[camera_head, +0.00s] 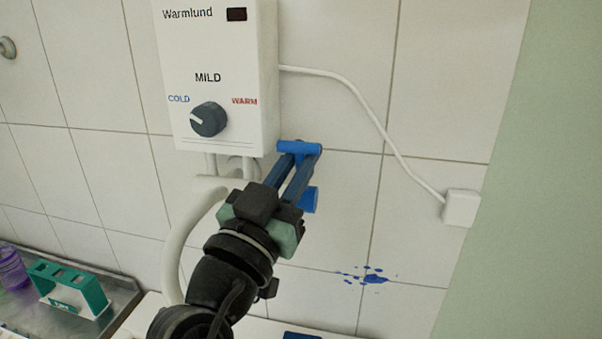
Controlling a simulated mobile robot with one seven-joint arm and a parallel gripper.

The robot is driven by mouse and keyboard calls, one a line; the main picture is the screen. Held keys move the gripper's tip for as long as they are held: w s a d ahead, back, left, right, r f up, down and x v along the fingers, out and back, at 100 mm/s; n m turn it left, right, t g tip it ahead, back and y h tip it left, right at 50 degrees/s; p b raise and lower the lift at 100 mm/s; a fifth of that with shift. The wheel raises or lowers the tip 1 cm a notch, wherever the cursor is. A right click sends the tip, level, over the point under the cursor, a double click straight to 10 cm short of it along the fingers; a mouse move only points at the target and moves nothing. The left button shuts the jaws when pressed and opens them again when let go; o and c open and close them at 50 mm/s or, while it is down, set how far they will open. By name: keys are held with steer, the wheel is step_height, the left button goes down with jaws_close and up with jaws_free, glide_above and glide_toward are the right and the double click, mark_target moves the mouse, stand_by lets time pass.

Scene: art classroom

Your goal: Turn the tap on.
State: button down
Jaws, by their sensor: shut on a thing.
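The white water heater (222,95) hangs on the tiled wall, marked "Warmlund", with a dark knob (209,119) between COLD and WARM. White pipes come out below it, and a thick white curved pipe (178,250) runs down at the left. A bright blue tap handle (299,147) shows just right of the heater's lower corner. My gripper (296,160) reaches up to it from below, its two narrow fingers shut on the handle. Another blue piece (310,200) shows behind the right finger. My gripper hides the tap's body, and no water shows.
A white cable (372,120) runs from the heater to a wall box (461,207) at the right. A green holder (70,288) and a purple jar (12,270) stand at lower left. Blue paint splashes (372,276) mark the wall.

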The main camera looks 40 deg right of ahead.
steer(key=c, duration=0.9)
jaws_free()
steer(key=shift+b+v, duration=1.95)
steer(key=shift+v, duration=4.6)
steer(key=shift+w, duration=0.1)
